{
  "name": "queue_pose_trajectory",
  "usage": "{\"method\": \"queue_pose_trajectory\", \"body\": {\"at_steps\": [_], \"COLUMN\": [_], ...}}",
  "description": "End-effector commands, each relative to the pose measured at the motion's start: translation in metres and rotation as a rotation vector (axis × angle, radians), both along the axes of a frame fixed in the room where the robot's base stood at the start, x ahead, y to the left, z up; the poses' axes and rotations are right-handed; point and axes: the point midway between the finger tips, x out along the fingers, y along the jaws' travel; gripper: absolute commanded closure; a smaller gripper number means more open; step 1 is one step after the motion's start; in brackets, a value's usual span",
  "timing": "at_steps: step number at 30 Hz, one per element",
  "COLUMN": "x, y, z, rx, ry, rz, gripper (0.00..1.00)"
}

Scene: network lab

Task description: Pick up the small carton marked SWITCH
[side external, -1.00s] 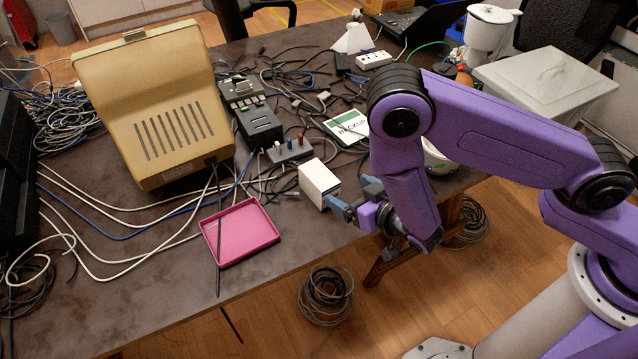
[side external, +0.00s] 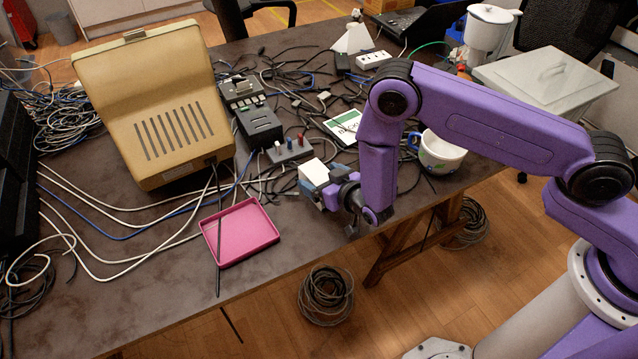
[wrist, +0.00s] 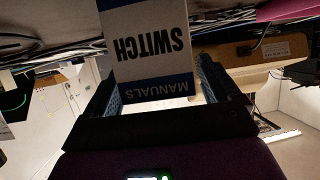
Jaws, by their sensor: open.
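The small white carton (side external: 311,173) stands on the table near its front edge in the side view, partly hidden by my gripper (side external: 332,186). In the wrist view the carton (wrist: 148,45) shows upside-down print reading SWITCH, with MANUALS on a blue band. My gripper (wrist: 158,78) is open, with one blue finger on each side of the carton in the wrist view. A gap shows beside the right finger; contact at the left finger is unclear.
A pink tray (side external: 240,232) with a dark rod across it lies left of the carton. A switch box (side external: 290,151), a card marked BACKUP (side external: 344,126) and cables lie behind. A white mug (side external: 440,153) stands to the right.

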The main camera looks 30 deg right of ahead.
Motion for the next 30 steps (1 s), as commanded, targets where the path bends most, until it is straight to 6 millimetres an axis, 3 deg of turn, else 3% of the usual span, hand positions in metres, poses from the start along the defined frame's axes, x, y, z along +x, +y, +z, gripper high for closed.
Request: {"method": "queue_pose_trajectory", "body": {"at_steps": [4, 12, 13, 14, 18, 30], "x": [0.0112, 0.0133, 0.0133, 0.0132, 0.0131, 0.0135], "y": [0.0020, 0.0022, 0.0022, 0.0021, 0.0022, 0.0026], "z": [-0.0042, -0.0051, -0.0051, -0.0051, -0.0050, -0.0009], "rx": [0.001, 0.000, 0.000, 0.000, 0.000, 0.002], "ry": [-0.001, 0.000, 0.000, 0.000, 0.000, -0.002], "rz": [0.001, 0.001, 0.001, 0.001, 0.001, 0.001], "gripper": [0.11, 0.11, 0.14, 0.24, 0.69, 0.73]}}
